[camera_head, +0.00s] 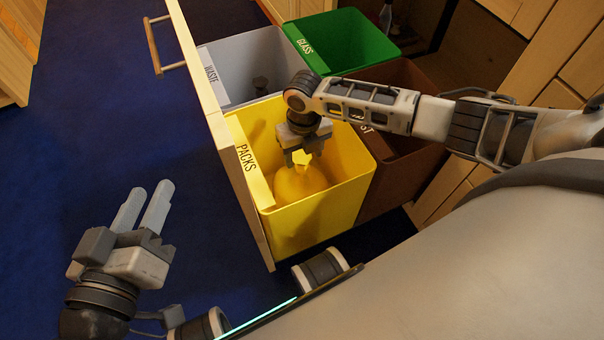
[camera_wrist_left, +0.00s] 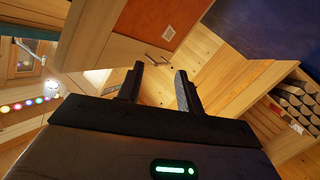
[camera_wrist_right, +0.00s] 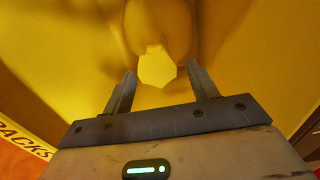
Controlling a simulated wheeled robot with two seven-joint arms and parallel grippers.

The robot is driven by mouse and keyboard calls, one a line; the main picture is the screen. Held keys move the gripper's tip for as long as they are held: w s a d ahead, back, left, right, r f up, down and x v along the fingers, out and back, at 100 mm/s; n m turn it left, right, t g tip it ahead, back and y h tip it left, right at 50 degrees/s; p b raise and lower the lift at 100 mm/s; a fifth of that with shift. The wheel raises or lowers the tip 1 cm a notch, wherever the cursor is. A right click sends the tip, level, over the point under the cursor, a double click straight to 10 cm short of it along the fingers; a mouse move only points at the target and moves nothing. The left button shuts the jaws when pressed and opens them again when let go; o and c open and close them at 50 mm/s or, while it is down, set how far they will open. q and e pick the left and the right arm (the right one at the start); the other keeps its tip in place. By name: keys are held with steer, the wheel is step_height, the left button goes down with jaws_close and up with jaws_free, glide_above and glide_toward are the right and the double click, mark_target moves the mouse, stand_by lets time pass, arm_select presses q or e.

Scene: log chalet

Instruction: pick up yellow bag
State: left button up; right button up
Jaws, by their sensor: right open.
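The yellow bag (camera_head: 299,184) stands inside the yellow bin (camera_head: 318,222) labelled PACKS, with its knotted top pointing up. My right gripper (camera_head: 301,158) reaches down into that bin, just above the bag. In the right wrist view the bag's pale knotted top (camera_wrist_right: 157,68) shows between the tips of the open fingers (camera_wrist_right: 157,82), and the bag's body lies beyond it. I cannot tell whether the fingers touch it. My left gripper (camera_head: 146,208) is open and empty, over the blue floor, well away from the bag; its fingers also show apart in the left wrist view (camera_wrist_left: 160,78).
The bins sit in a pulled-out drawer with a wooden front (camera_head: 222,135) and handle (camera_head: 157,48). A grey WASTE bin (camera_head: 240,52), a green GLASS bin (camera_head: 350,38) and a brown bin (camera_head: 405,165) adjoin the yellow one. Blue carpet (camera_head: 110,110) left of the drawer is clear.

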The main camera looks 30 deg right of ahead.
mark_target(301, 157)
steer(key=f+b, duration=0.2)
steer(key=f, duration=0.1)
steer(key=f+b, duration=0.1)
steer(key=shift+w+a+f, duration=0.15)
steer(key=shift+w+f, duration=0.1)
steer(key=shift+w, duration=0.15)
steer(key=shift+f, duration=0.55)
steer(key=shift+f+b, duration=0.2)
steer(key=shift+b, duration=0.1)
steer(key=shift+r, duration=0.1)
arm_select(q)
steer(key=shift+w+d+r+t+h, duration=0.1)
steer(key=shift+w+r+t+h, duration=0.2)
steer(key=shift+r+t, duration=0.25)
steer(key=shift+w+d+r+t+h, duration=0.1)
steer(key=shift+w+r+t+h, duration=0.1)
steer(key=shift+r+t+h, duration=0.3)
arm_select(e)
jaws_close()
